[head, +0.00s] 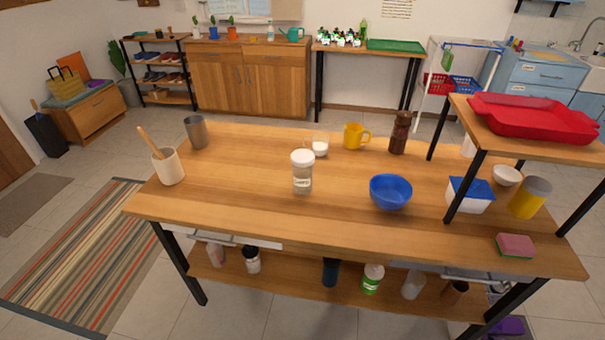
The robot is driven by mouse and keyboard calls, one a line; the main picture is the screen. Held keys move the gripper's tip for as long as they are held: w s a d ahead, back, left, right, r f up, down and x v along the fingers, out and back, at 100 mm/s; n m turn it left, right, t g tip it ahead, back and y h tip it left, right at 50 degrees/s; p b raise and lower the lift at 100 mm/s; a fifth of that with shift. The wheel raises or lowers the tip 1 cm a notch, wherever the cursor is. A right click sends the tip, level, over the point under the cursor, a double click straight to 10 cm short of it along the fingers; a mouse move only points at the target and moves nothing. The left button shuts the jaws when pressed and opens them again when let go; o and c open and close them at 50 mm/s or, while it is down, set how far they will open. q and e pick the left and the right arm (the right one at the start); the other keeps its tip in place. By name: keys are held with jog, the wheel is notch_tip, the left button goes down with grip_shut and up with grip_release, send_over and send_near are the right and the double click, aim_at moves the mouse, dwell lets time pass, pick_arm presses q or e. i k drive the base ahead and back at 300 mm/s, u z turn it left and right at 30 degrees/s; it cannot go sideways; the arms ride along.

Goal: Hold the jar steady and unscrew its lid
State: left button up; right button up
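A clear jar (302,181) with pale contents and a label stands upright near the middle of the wooden table. A white lid (303,157) sits on top of it. Neither of my grippers shows in the head view, and nothing touches the jar.
The wooden table (240,208) is clear left of and in front of the jar. A blue bowl (390,192) stands to its right, and a small white-filled glass (320,148) close behind. A yellow mug (354,136) and brown grinder (399,134) stand farther back. A raised shelf with a red tray (532,118) overhangs the right.

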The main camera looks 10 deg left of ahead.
aim_at(302, 176)
jog(key=z, duration=2.8)
jog(key=k, duration=1.35)
jog(key=u, duration=2.2)
